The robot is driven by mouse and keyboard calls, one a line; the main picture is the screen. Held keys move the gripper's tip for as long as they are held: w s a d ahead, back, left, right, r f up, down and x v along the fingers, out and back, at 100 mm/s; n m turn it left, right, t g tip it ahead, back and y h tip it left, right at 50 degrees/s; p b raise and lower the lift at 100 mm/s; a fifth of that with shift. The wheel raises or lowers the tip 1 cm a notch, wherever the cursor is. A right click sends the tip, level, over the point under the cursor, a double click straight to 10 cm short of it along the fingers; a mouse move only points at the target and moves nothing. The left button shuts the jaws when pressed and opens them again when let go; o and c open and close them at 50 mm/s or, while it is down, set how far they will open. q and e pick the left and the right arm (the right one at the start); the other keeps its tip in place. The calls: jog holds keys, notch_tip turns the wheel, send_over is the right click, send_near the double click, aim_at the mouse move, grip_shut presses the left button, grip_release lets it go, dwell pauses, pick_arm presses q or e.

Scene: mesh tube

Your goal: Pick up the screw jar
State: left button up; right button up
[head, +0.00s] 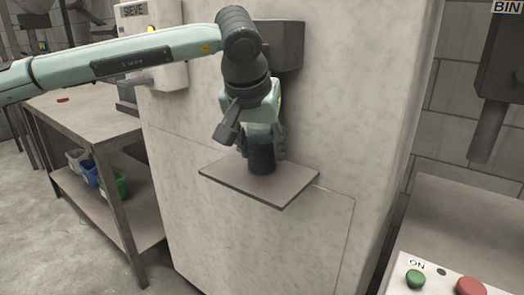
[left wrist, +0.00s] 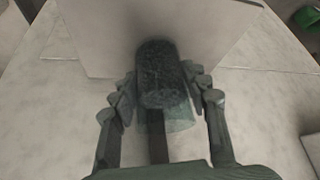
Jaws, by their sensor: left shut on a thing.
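The screw jar (head: 262,158) is a dark cylinder with a clear part, upright on or just above a small grey shelf (head: 225,177) on the front of a pale cabinet. In the left wrist view the jar (left wrist: 160,72) sits between the two fingers of my left gripper (left wrist: 165,98). My left gripper (head: 263,150) comes from above and behind the jar in the head view and is shut on it. Whether the jar's base touches the shelf cannot be told. My right gripper is not in view.
The pale cabinet (head: 330,110) stands close behind the shelf. A metal table (head: 85,112) with small bins (head: 90,172) on its lower shelf is at the left. A control box with a green button (head: 415,279) and red button (head: 470,286) is at the lower right.

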pick_arm(q)
jog(key=shift+c, duration=0.7)
jog(key=shift+r, duration=0.15)
